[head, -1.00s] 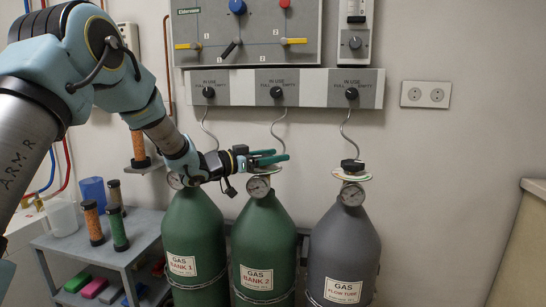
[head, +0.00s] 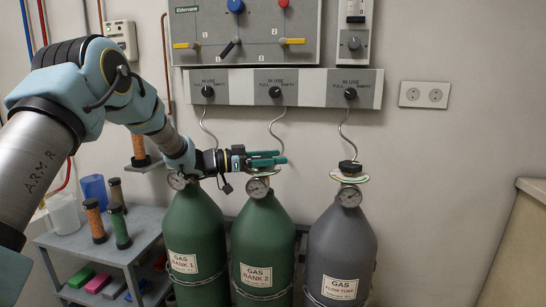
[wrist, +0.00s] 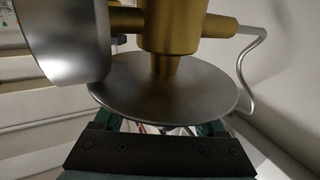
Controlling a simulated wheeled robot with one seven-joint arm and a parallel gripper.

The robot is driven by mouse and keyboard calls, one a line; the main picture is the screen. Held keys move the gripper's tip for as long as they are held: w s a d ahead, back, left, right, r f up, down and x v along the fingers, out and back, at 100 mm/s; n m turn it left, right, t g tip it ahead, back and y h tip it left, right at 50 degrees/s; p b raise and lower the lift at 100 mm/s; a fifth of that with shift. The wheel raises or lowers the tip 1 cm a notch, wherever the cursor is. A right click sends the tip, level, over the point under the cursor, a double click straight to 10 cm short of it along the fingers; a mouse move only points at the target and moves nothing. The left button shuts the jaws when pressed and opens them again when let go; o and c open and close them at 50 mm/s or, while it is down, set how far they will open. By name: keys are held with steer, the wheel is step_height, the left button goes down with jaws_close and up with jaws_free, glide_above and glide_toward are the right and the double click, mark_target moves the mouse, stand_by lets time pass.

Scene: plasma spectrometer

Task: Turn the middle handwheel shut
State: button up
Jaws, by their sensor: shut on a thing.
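Three gas cylinders stand in a row against the wall. The middle one, green and labelled Gas Bank 2 (head: 258,235), has a round gauge (head: 258,187) at its neck. Its handwheel (head: 258,172) is mostly hidden behind my gripper in the head view. In the wrist view the handwheel is a grey disc (wrist: 165,92) on a brass valve body (wrist: 175,25). My gripper (head: 268,158) reaches in from the left at the top of this cylinder. Its green fingers are shut on the handwheel, lying at both sides of the disc in the wrist view. The fingertips are partly hidden there.
The left green cylinder (head: 193,240) and the grey right cylinder (head: 342,245) stand close on either side. A thin hose (head: 278,130) runs up behind my gripper to the wall panel (head: 272,88). A low shelf cart (head: 120,250) is at the left.

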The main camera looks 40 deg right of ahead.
steer(key=o, duration=1.3)
steer(key=b+v, duration=0.1)
steer(key=v, duration=0.9)
steer(key=shift+w+a+b, duration=0.25)
steer(key=shift+a+b, duration=0.05)
steer(key=shift+b, duration=0.05)
